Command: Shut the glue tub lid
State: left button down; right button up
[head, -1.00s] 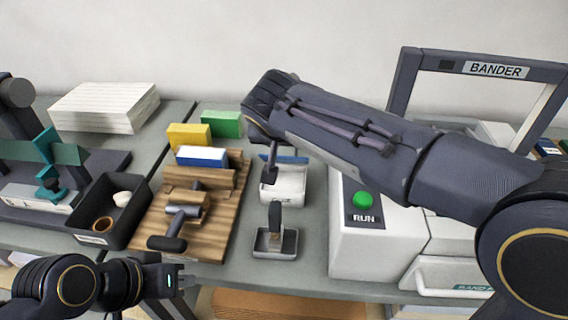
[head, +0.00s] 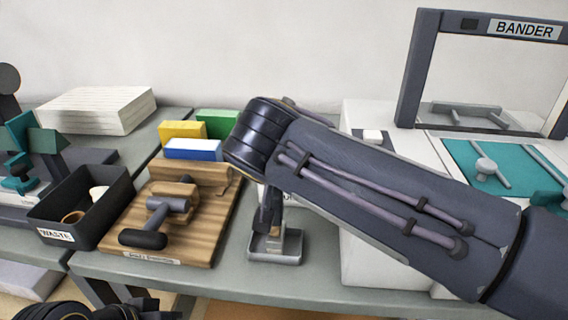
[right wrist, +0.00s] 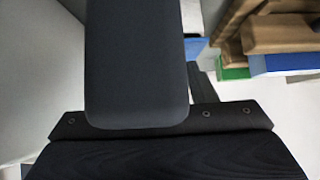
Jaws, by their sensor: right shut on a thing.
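The glue tub (head: 262,194) is almost wholly hidden behind my right arm in the head view; only a sliver of its pale wall shows. Its lid is hidden there, so I cannot tell its angle. My right gripper (head: 268,222) points down just in front of the tub, at the small brush (head: 275,238) standing in a grey metal tray (head: 275,257). It is shut on what looks like the brush's upright handle. The right wrist view is mostly filled by a dark block. My left gripper (head: 152,308) is low at the bottom left, empty-looking, its jaws unclear.
A wooden board (head: 205,225) with a clamp stands left of the tray, beside a black waste bin (head: 75,215). Yellow (head: 182,133), green (head: 217,123) and blue-white (head: 193,149) blocks stand behind. The white bander machine (head: 365,235) is close on the right.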

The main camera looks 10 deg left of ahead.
jog(key=shift+s+f, duration=0.2)
jog(key=shift+f, duration=0.25)
jog(key=o, duration=1.4)
jog(key=shift+r, duration=0.1)
jog(key=shift+c, duration=0.2)
jog(key=p+v, duration=0.1)
jog(key=v, duration=0.6)
jog(key=shift+s+r, duration=0.25)
jog(key=shift+r, duration=0.05)
jog(key=shift+s, duration=0.1)
